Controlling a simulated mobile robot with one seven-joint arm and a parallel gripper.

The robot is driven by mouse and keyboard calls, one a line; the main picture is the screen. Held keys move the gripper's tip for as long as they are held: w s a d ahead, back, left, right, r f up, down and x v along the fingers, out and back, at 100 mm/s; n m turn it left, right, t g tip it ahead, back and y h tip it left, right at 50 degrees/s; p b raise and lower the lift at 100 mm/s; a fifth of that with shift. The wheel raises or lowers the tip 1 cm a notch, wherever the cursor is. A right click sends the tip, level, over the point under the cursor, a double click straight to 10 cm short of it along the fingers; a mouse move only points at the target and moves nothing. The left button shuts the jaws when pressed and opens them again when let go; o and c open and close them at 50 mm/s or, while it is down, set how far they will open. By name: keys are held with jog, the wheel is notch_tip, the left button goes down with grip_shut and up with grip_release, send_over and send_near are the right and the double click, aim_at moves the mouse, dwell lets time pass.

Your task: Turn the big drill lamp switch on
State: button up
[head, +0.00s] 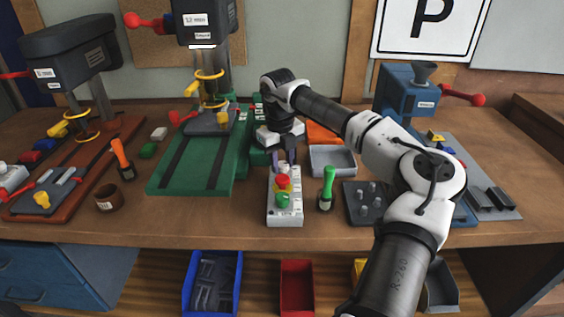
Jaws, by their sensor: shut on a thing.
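The big drill (207,20) stands at the back, with a dark head and a green base (190,165). A bright white strip (202,46) shows under its head. A light grey switch box (285,215) stands to the right of the base, with a red button (282,181), a green knob (283,200) and some yellow. My gripper (283,162) points down at the far end of this box. It is shut on a small part there, beside something purple. The fingers and wrist hide most of that part, so its position cannot be told.
A green-handled tool (326,188) stands close right of the box. A grey tray (332,161) and a dark peg plate (370,201) lie further right. A blue machine (405,92) stands at the back right; a smaller drill (68,50) stands left. Bare tabletop lies in front.

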aim_at(281, 166)
jog(key=shift+n, duration=1.8)
jog(key=o, duration=1)
jog(key=shift+c, duration=0.2)
notch_tip(281, 166, up, 14)
jog(key=b, duration=0.2)
jog(key=shift+s+a, duration=0.15)
jog(key=shift+s, duration=0.15)
jog(key=shift+f, duration=0.15)
